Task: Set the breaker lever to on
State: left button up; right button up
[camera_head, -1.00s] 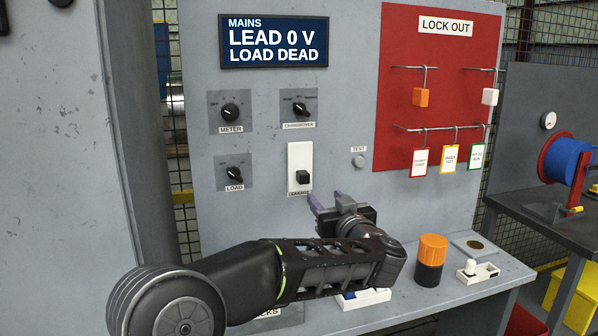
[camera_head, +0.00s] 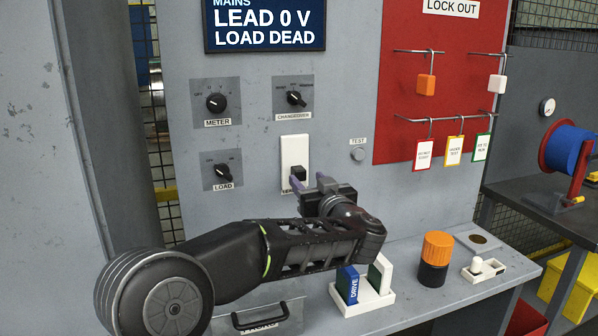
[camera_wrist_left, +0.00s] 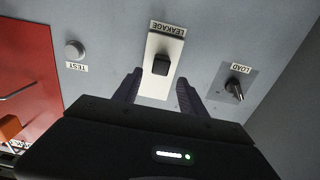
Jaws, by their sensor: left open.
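The breaker is a white plate (camera_head: 294,150) on the grey panel, labelled LEAKAGE below. Its black lever (camera_head: 298,173) sits at the lower part of the plate. In the left wrist view the plate (camera_wrist_left: 175,45) looks inverted, and the lever (camera_wrist_left: 161,65) shows between and just beyond the fingertips. My left gripper (camera_head: 311,183) is open and empty, right at the lever's lower right in the head view. In the wrist view its two fingers (camera_wrist_left: 159,82) stand apart, one to each side of the lever's line. Contact cannot be told. My right gripper is out of view.
Knobs METER (camera_head: 216,103), CHANGEOVER (camera_head: 295,97) and LOAD (camera_head: 222,170) surround the breaker, with a TEST button (camera_head: 357,154) to the right. A red lock-out board (camera_head: 400,80) hangs at right. The shelf holds a white card holder (camera_head: 378,300) and an orange-topped cylinder (camera_head: 435,258).

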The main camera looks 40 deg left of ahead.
aim_at(301, 174)
pick_arm(q)
jog(key=p+x, duration=0.1)
jog(key=x, duration=0.5)
jog(key=shift+w+a, duration=0.25)
jog(key=shift+a, duration=0.05)
jog(key=shift+c, duration=0.4)
grip_shut()
dwell(0.7)
